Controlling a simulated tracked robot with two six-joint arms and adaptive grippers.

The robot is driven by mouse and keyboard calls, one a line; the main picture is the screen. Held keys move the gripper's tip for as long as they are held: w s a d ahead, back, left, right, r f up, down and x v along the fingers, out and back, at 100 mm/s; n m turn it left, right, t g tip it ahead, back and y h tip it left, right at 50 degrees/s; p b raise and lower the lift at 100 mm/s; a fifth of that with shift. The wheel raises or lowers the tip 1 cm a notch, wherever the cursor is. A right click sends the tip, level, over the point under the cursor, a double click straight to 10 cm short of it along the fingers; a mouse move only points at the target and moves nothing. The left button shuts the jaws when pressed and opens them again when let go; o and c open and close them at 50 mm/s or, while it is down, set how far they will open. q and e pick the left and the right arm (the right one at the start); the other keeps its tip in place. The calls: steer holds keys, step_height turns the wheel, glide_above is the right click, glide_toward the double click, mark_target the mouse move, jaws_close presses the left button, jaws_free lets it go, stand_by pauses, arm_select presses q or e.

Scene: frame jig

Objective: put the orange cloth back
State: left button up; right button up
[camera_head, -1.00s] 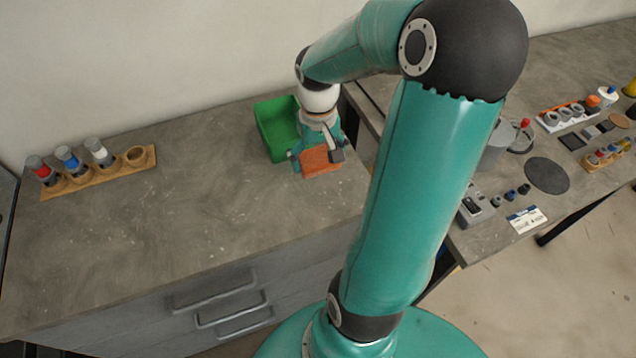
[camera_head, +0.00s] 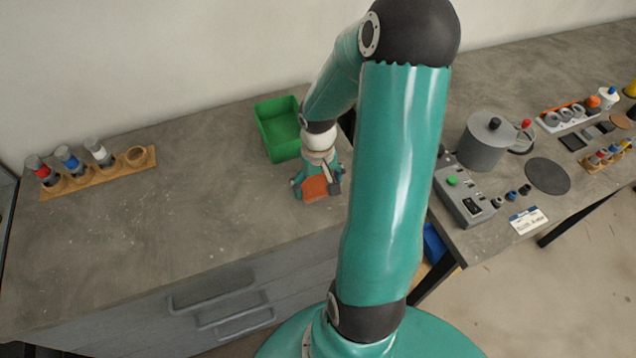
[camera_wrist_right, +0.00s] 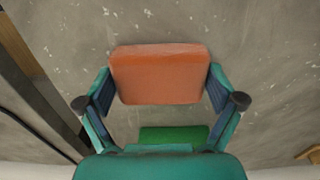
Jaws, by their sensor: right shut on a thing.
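The orange cloth (camera_head: 316,190) is a flat, folded-looking rectangle over the right part of the grey bench. In the right wrist view the cloth (camera_wrist_right: 159,74) spans the space between the two fingers. My right gripper (camera_head: 317,187) is shut on the cloth, with a finger at each of its short sides; it also shows in the right wrist view (camera_wrist_right: 159,95). The green bin (camera_head: 280,130) is behind the gripper and a little to the left. I cannot tell whether the cloth touches the bench top. My left gripper is not in view.
A wooden rack (camera_head: 97,174) with several coloured-topped pieces stands at the bench's left. The middle of the grey bench (camera_head: 200,215) is clear. A second table at the right holds a grey pot (camera_head: 485,143), a control box (camera_head: 463,194) and a dark disc (camera_head: 547,176).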

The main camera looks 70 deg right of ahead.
mark_target(318, 184)
steer(key=shift+f, duration=0.2)
steer(key=o, duration=0.9)
steer(key=shift+r, duration=0.1)
steer(key=shift+c, duration=0.2)
step_height(318, 184, up, 12)
steer(key=shift+r, duration=0.1)
